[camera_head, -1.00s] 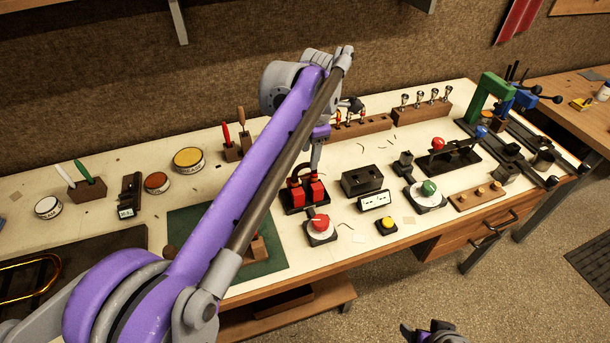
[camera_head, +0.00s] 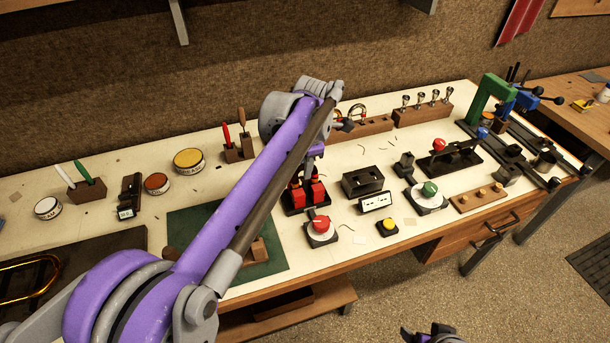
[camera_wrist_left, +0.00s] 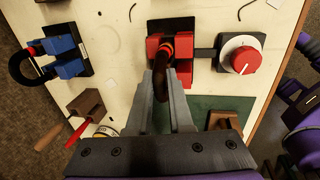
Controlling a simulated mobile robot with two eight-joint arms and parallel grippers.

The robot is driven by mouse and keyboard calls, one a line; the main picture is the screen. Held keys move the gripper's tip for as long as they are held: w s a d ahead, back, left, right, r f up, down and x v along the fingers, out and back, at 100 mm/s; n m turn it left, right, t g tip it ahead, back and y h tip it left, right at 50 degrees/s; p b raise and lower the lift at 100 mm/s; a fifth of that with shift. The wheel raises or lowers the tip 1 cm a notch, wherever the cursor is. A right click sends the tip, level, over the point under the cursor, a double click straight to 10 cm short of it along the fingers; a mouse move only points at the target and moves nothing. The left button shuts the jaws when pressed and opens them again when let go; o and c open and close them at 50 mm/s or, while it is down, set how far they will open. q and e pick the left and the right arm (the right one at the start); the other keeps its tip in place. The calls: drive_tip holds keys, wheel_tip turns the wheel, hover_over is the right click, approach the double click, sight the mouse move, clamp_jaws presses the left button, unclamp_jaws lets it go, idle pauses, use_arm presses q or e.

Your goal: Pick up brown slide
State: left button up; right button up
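The brown slide (camera_wrist_left: 160,82) is a dark curved tube standing in the red-blocked holder (camera_wrist_left: 153,46) in the left wrist view. The red blocks (camera_head: 318,191) also show in the head view, where my arm partly covers the slide. My left gripper (camera_wrist_left: 162,88) is low over the holder, one finger on each side of the slide. Its fingers look apart around the tube; contact is hard to see. In the head view my left gripper (camera_head: 310,170) points down at the holder. Part of my right gripper (camera_head: 430,333) shows at the bottom edge, away from the bench.
A red knob (camera_wrist_left: 240,59) sits close beside the holder. A blue-blocked holder (camera_wrist_left: 66,52) with a dark loop and a tool block (camera_wrist_left: 87,103) stand nearby. A black box (camera_head: 362,181) is right of the red holder. The green mat (camera_head: 190,226) lies left.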

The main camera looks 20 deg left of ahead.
use_arm(q)
clamp_jaws()
wheel_tip(320, 180, up, 10)
drive_tip(key=shift+p, duration=0.6)
use_arm(e)
drive_tip(key=shift+w+r, duration=0.15)
drive_tip(key=shift+r, duration=0.6)
use_arm(q)
drive_tip(key=shift+r, duration=0.15)
use_arm(e)
drive_tip(key=shift+r, duration=0.1)
use_arm(q)
wheel_tip(320, 180, up, 7)
drive_tip(key=p, duration=0.5)
drive_tip(key=shift+r, duration=0.15)
use_arm(e)
wheel_tip(320, 180, up, 7)
drive_tip(key=w, duration=0.2)
drive_tip(key=shift+w+t, duration=0.2)
drive_tip(key=shift+t, duration=0.1)
drive_tip(key=shift+s, duration=0.1)
